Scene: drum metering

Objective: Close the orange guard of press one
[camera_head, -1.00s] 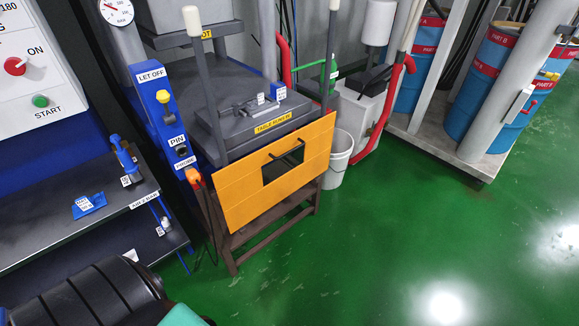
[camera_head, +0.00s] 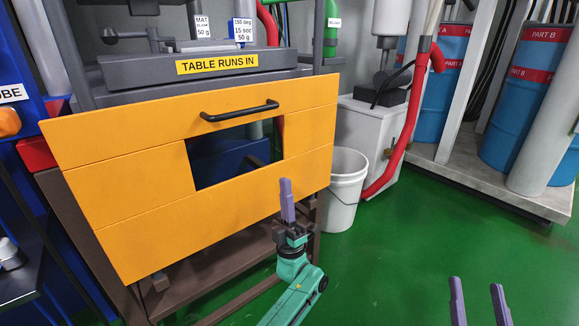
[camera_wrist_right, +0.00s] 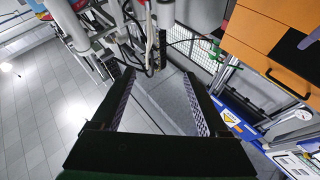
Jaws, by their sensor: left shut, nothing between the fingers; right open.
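The orange guard (camera_head: 120,190) of the press hangs low at the front of the machine, below the table edge. It has a dark rectangular window (camera_head: 230,158) and a black bar handle (camera_head: 240,110) near its upper edge. In the right wrist view, an orange panel (camera_wrist_right: 262,30) with a black handle (camera_wrist_right: 288,85) shows at the top right. My left gripper (camera_head: 287,190) is shut and empty, with its fingers pointing up in front of the guard's lower right part, below the handle. My right gripper (camera_head: 478,290) is open and empty at the bottom right, well away from the guard.
The grey press table (camera_head: 130,75) with a "TABLE RUNS IN" label lies above the guard. A white bucket (camera_head: 345,190), a red hose (camera_head: 400,140) and blue drums (camera_head: 440,85) stand to the right. The green floor (camera_head: 420,250) at front right is clear.

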